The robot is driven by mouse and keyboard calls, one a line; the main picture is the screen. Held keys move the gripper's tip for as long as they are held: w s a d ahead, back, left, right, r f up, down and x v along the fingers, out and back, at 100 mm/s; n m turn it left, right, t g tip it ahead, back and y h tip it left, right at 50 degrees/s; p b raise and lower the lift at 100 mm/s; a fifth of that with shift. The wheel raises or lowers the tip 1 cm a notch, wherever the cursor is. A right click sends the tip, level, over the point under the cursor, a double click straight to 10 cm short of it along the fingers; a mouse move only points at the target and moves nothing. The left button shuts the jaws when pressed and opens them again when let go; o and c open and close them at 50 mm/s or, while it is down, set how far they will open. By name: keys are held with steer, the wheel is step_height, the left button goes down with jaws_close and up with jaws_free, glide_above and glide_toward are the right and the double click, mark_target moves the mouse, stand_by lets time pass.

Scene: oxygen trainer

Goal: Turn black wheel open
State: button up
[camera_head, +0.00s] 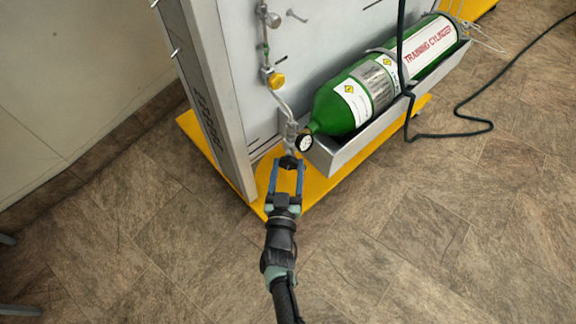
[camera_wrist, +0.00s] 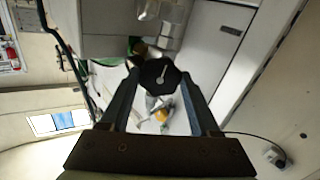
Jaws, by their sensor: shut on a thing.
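The black wheel (camera_wrist: 160,76) is a dark, many-sided knob with a light pointer mark on its face, seen in the wrist view between my fingertips. In the head view the black wheel (camera_head: 289,162) sits at the low end of the metal valve fittings, just below a round gauge (camera_head: 305,143). My gripper (camera_head: 287,170) reaches up from below, with its two long fingers on either side of the wheel. In the wrist view my gripper (camera_wrist: 160,82) is shut on the wheel, a fingertip at each side. The wheel's stem is hidden behind it.
A green cylinder (camera_head: 338,108) labelled "TRAINING CYLINDER" lies in a grey metal tray (camera_head: 340,148) right of the wheel. A grey upright panel post (camera_head: 212,90) stands close on the left, on a yellow base (camera_head: 318,186). A black cable (camera_head: 455,134) runs over the floor at right.

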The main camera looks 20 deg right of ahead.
steer(key=shift+n, duration=0.7)
steer(key=o, duration=1.4)
steer(key=shift+c, duration=0.2)
steer(key=p+v, duration=0.4)
steer(key=v, duration=0.9)
